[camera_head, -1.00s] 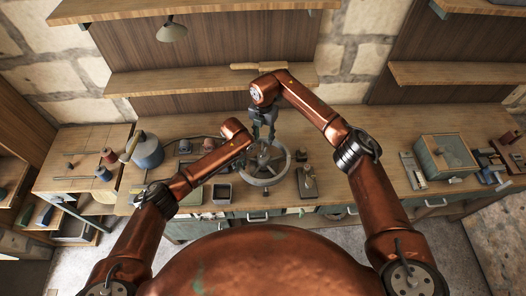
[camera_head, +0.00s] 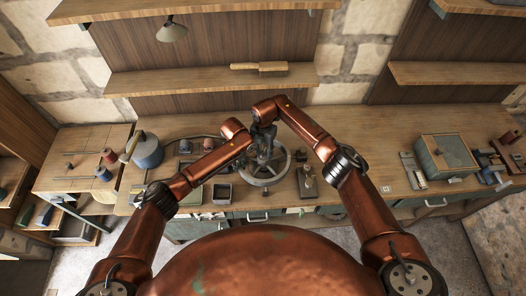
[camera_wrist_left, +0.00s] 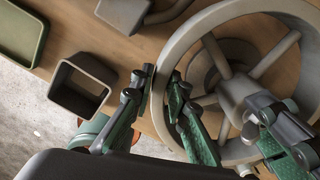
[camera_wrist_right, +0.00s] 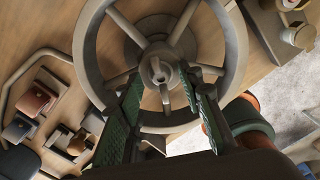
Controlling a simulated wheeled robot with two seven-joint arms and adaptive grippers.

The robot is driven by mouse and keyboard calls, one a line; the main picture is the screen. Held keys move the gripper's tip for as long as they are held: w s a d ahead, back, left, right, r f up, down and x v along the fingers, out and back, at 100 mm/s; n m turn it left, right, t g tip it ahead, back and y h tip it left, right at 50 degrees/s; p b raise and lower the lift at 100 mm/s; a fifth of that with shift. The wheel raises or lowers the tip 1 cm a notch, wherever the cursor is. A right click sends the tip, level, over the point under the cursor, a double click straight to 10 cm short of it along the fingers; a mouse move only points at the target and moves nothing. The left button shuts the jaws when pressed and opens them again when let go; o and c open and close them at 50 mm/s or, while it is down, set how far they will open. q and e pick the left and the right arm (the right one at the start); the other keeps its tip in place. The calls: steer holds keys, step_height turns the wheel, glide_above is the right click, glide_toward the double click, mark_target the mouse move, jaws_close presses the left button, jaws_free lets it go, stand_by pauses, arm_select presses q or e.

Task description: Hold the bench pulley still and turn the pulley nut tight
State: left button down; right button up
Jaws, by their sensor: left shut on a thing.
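The bench pulley (camera_head: 286,167) is a grey spoked wheel lying flat on the bench. Its thick rim (camera_wrist_left: 193,42) passes between the fingers of my left gripper (camera_wrist_left: 162,85), which is shut on it at the left side. The pulley nut (camera_wrist_right: 159,73) is a small pale metal piece at the hub, in the right wrist view. My right gripper (camera_wrist_right: 160,85) points down over the hub, its green-padded fingers apart on either side of the nut. I cannot tell whether they touch it. In the head view, my right gripper (camera_head: 264,143) hides the hub.
An empty square tray (camera_head: 222,193) stands left of the pulley. A metal stand (camera_head: 307,182) is close on its right. A blue-grey can (camera_head: 147,150) and a green box (camera_head: 446,156) stand farther out.

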arm_select(q)
steer(key=shift+d, duration=0.35)
arm_select(e)
steer(key=shift+c, duration=0.7)
jaws_close()
arm_select(q)
steer(key=shift+r, duration=0.1)
arm_select(e)
steer(key=m, duration=1.2)
steer(key=shift+a, duration=0.1)
arm_select(q)
steer(key=shift+d, duration=0.1)
arm_select(e)
steer(key=shift+r, duration=0.1)
steer(key=shift+o, duration=0.7)
jaws_free()
